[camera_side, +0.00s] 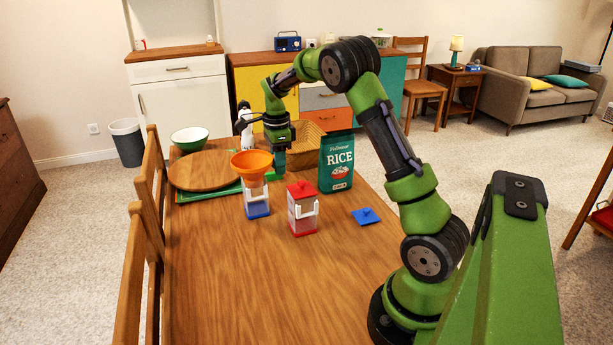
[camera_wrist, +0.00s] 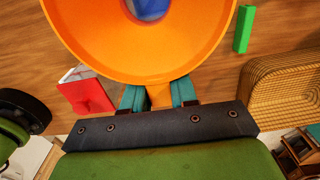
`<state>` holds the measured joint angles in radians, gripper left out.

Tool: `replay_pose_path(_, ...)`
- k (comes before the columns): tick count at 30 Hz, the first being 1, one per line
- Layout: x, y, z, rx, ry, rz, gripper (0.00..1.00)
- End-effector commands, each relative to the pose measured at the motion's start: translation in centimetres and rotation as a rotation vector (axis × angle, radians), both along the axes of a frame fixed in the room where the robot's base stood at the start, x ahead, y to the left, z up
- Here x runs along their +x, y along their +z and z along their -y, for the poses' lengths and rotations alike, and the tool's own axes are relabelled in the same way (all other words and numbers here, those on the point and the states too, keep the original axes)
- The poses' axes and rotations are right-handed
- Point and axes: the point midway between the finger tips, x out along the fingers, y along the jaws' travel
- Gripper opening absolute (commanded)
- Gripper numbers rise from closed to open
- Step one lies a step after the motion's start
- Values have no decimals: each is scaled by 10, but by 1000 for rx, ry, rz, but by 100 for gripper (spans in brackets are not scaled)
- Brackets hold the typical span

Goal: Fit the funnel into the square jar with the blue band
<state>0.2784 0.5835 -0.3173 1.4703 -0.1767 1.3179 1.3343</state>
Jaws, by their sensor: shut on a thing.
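The orange funnel (camera_side: 252,160) is upright over the square jar with the blue band (camera_side: 257,207), its wide mouth up. Its spout points down at the jar's top; I cannot tell whether the tip is inside or just above. My gripper (camera_side: 279,162) is behind and to the right of the funnel. In the wrist view, my gripper (camera_wrist: 158,97) has its teal fingers shut on the orange tab at the rim of the funnel (camera_wrist: 85,45). Something blue shows through the funnel's hole (camera_wrist: 150,8); the rest of the jar is hidden there.
A red-lidded square jar (camera_side: 302,210) stands just right of the blue-banded one. A blue lid (camera_side: 366,216) lies beyond it. A rice bag (camera_side: 337,162), wicker basket (camera_side: 305,143), round wooden board (camera_side: 205,170) and green bowl (camera_side: 189,137) stand behind. The front table is clear.

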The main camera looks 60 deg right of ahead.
Motion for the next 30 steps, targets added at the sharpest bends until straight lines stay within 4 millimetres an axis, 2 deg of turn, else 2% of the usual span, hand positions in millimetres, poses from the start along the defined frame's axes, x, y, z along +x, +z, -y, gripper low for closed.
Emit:
replay_pose_path(4,0,0,0,0,0,0,0)
replay_pose_path(5,0,0,0,0,0,0,29)
replay_pose_path(10,0,0,0,0,0,0,55)
replay_pose_path(17,0,0,0,0,0,0,58)
replay_pose_path(20,0,0,0,0,0,0,74)
replay_pose_path(30,0,2,0,0,0,0,74)
